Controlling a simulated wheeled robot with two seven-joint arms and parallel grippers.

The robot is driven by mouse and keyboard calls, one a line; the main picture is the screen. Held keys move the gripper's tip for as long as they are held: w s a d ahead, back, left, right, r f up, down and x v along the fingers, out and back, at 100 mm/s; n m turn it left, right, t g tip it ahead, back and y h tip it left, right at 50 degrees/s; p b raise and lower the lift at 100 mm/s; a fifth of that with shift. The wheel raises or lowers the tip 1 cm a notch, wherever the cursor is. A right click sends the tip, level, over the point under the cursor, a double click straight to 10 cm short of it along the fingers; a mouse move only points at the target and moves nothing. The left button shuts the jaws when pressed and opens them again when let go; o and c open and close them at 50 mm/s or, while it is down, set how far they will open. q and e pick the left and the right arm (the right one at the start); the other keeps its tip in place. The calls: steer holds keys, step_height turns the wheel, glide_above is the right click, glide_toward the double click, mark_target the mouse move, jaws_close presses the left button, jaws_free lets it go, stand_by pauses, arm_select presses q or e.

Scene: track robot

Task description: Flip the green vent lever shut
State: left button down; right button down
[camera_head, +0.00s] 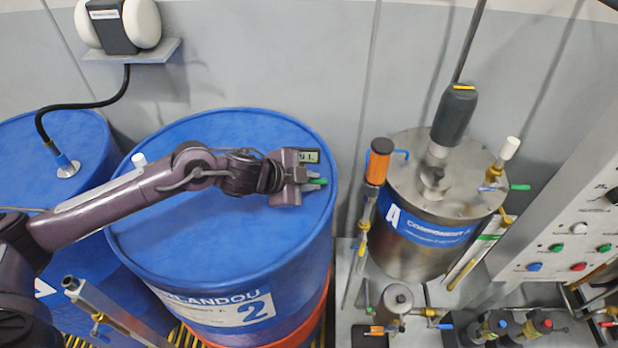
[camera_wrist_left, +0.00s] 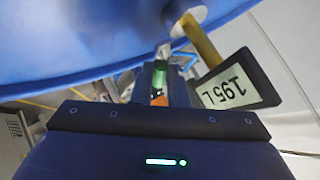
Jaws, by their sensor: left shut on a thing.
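My left gripper (camera_head: 318,182) reaches over the top of the blue drum labelled 2 (camera_head: 225,245), near its right rim. It is shut on a small green lever (camera_head: 320,181), which shows between the fingers. In the left wrist view the green lever (camera_wrist_left: 160,72) sits between the fingers, close to a pale metal fitting and a yellow pipe (camera_wrist_left: 200,42). The fingers hide part of the lever, so its exact angle is hard to tell. My right gripper is not in view.
A small display (camera_head: 309,156) stands beside the gripper. Another green lever (camera_head: 520,187) is on the steel tank (camera_head: 415,258) at the right. A button panel (camera_head: 575,235) is at far right. The drum's top is otherwise mostly clear.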

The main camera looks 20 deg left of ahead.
arm_select(q)
steer(key=shift+d+r+g+y+p, duration=0.25)
steer(key=shift+y+p, duration=0.35)
steer(key=shift+p, duration=0.5)
steer(key=shift+f+m+y+p, duration=0.3)
steer(key=shift+f+y+p, duration=0.05)
steer(key=shift+y+p, duration=0.15)
steer(key=shift+a+f, duration=0.1)
steer(key=shift+f, duration=0.05)
steer(key=c, duration=1.4)
jaws_free()
steer(key=shift+c, duration=0.2)
steer(key=b+v, duration=0.1)
steer(key=v, duration=0.6)
steer(key=shift+r, duration=0.35)
steer(key=shift+a, duration=0.1)
steer(key=shift+s, duration=0.15)
